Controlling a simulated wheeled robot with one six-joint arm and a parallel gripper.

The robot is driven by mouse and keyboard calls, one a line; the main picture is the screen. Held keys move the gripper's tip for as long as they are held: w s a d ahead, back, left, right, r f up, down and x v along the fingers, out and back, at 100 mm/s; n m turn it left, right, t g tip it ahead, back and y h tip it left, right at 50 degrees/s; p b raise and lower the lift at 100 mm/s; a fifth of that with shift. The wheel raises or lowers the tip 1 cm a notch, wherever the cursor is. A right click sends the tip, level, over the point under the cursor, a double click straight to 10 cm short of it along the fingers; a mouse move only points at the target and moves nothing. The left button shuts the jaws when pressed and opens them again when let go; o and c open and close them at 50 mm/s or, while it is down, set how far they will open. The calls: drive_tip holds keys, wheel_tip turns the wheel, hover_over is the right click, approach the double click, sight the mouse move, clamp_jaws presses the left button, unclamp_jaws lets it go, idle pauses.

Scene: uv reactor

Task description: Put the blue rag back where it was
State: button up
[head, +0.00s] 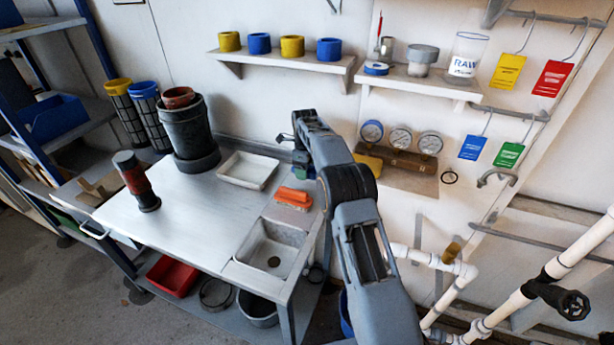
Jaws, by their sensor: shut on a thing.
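My gripper (301,158) hangs down above the back right part of the workbench, at the far end of my arm. Most of the rag is hidden or too small to make out, and my arm covers the area just to the right. I cannot tell whether the rag touches the bench top. The white workbench (185,215) stands below and to the left.
An orange block (293,196) lies in front of my gripper, with a sink (270,247) nearer. A white tray (247,170) lies to the left. A gauge block (400,160) sits on a low wall shelf to the right. The bench's middle is clear.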

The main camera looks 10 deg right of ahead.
drive_tip(key=shift+d+f, duration=0.15)
drive_tip(key=shift+f, duration=0.15)
drive_tip(key=shift+w+d+f, duration=0.15)
drive_tip(key=shift+f, duration=1.5)
drive_tip(key=shift+f, duration=0.2)
drive_tip(key=o, duration=0.9)
